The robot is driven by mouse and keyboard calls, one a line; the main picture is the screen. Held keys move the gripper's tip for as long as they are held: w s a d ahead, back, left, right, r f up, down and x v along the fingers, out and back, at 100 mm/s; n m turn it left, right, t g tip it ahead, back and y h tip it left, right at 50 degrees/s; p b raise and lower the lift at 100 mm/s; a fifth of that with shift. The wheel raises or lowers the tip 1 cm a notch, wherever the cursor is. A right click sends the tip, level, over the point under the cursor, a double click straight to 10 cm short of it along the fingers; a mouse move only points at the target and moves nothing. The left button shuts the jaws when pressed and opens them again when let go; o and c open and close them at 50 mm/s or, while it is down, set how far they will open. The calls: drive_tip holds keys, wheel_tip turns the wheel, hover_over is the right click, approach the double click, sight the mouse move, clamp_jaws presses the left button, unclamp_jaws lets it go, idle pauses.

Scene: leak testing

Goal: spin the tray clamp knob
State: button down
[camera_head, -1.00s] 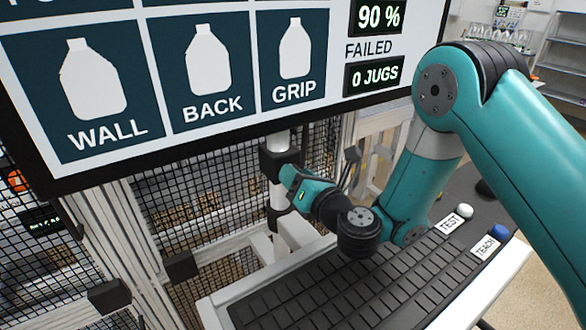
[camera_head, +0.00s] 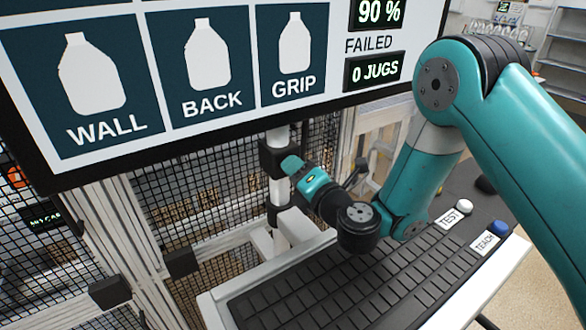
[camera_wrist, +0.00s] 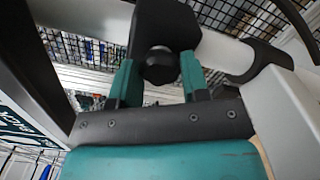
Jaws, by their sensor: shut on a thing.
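The tray clamp knob (camera_wrist: 159,66) is a small black knob on a dark clamp block. In the wrist view it sits between the two teal fingertips of my gripper (camera_wrist: 158,82), which is shut on it. In the head view the black clamp (camera_head: 279,158) is around a pale vertical post, and my gripper (camera_head: 292,165) meets it from the right. The knob itself is hidden there behind the gripper. A keyboard tray (camera_head: 222,303) with a black keyboard lies below my wrist.
A large screen (camera_head: 200,120) with jug pictures fills the upper left. A wire mesh guard (camera_head: 205,200) stands behind the post. A white button (camera_head: 464,207) labelled TEST and a blue button (camera_head: 498,228) labelled TEACH are at the tray's right.

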drive_tip(key=m, duration=0.2)
drive_tip(key=shift+m, duration=0.4)
drive_tip(key=c, duration=0.5)
unclamp_jaws()
